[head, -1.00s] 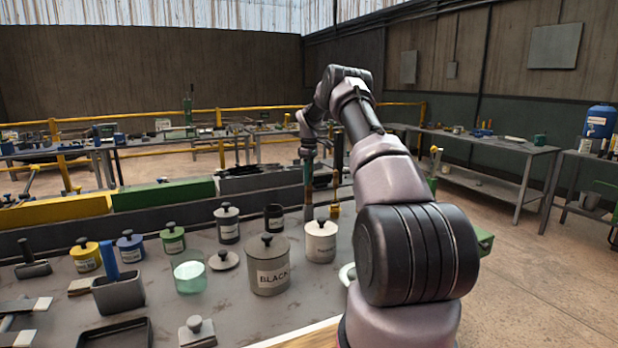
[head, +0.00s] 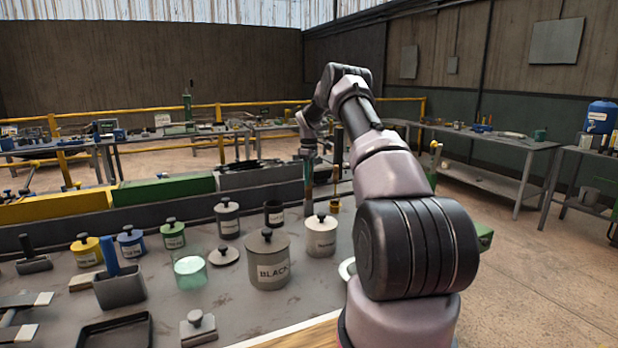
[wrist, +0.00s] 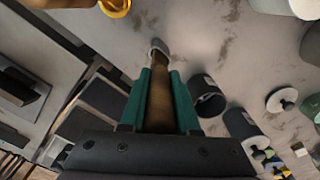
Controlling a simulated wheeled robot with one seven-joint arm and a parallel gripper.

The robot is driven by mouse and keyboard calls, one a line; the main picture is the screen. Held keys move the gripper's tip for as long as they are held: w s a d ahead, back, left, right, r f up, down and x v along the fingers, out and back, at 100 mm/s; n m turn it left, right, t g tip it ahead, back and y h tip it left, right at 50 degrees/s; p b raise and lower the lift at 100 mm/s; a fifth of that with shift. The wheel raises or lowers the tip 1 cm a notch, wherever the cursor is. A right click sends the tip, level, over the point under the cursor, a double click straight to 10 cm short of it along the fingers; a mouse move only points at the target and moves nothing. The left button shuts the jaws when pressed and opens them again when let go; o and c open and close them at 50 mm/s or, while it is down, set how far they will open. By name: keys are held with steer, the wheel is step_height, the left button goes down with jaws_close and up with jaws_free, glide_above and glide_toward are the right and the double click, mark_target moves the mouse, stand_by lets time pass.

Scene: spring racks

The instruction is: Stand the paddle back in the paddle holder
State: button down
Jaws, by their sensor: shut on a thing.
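My gripper (wrist: 159,97) is shut on the paddle (wrist: 158,105), whose brown shaft runs between the green fingers to a pale greyish tip. In the head view my gripper (head: 309,168) points down over the far part of the bench, and the paddle is small and partly hidden there. A dark, open, labelled cup (head: 273,214) stands just left of it; it looks like the paddle holder. In the wrist view this cup (wrist: 208,97) is right of the paddle tip, apart from it, and its dark inside looks empty.
A brass pot (head: 335,204) with a dark upright handle stands close right of my gripper. Lidded canisters stand near: a white one (head: 321,240), a grey one marked BLACK (head: 268,265) and another grey one (head: 228,220). Green (head: 165,190) and yellow bins line the back.

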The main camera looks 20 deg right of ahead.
steer(key=shift+f, duration=0.8)
steer(key=shift+c, duration=0.4)
jaws_free()
steer(key=shift+r, duration=0.1)
steer(key=shift+r, duration=3.4)
